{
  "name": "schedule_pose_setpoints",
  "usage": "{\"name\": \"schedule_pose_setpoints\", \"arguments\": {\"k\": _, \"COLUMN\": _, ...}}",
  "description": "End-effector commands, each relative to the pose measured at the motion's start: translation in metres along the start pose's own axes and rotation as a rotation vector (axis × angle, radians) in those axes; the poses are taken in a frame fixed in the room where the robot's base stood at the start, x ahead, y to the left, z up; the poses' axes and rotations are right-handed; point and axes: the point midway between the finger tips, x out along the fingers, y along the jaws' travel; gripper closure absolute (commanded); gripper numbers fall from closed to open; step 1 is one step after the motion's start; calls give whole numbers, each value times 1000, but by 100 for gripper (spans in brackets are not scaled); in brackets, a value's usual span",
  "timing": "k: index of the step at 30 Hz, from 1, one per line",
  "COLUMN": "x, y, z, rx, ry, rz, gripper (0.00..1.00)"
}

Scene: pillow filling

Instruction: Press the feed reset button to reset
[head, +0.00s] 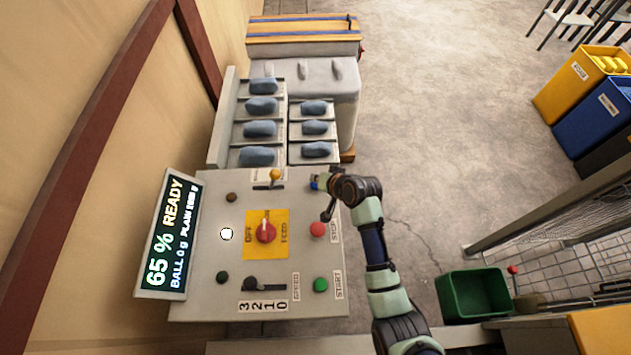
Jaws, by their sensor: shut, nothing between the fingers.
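The control panel (210,290) is a light grey board with several buttons and switches. A small blue button (314,183) sits at its upper right corner, partly hidden by my gripper (327,212); its label is covered, so I cannot read whether it is the feed reset. My gripper is shut and empty, over the panel's right edge between the blue button and the red STOP button (318,229). I cannot tell whether it touches the panel. A red rotary switch (265,232) on a yellow plate, marked FEED and OFF, is at the panel's middle.
A green START button (320,285), a black speed lever (252,283) and a yellow-knobbed lever (274,175) also stand on the panel. The display (168,235) reads 65 % READY. Trays of blue-grey pieces (261,107) stand beyond. Open floor (430,120) lies to the right.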

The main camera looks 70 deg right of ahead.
Motion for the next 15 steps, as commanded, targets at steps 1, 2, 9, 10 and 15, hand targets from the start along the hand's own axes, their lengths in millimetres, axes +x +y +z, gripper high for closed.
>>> {"name": "schedule_pose_setpoints", "arguments": {"k": 1, "x": 0, "y": 0, "z": 0, "rx": 0, "ry": 0, "rz": 0, "gripper": 100}}
{"name": "schedule_pose_setpoints", "arguments": {"k": 2, "x": 0, "y": 0, "z": 0, "rx": 0, "ry": 0, "rz": 0, "gripper": 100}}
{"name": "schedule_pose_setpoints", "arguments": {"k": 9, "x": -9, "y": -6, "z": -6, "rx": 0, "ry": 1, "rz": 0, "gripper": 100}}
{"name": "schedule_pose_setpoints", "arguments": {"k": 10, "x": -11, "y": -8, "z": -8, "rx": 0, "ry": 1, "rz": 0, "gripper": 100}}
{"name": "schedule_pose_setpoints", "arguments": {"k": 15, "x": -24, "y": -17, "z": -17, "rx": 0, "ry": 0, "rz": 0, "gripper": 100}}
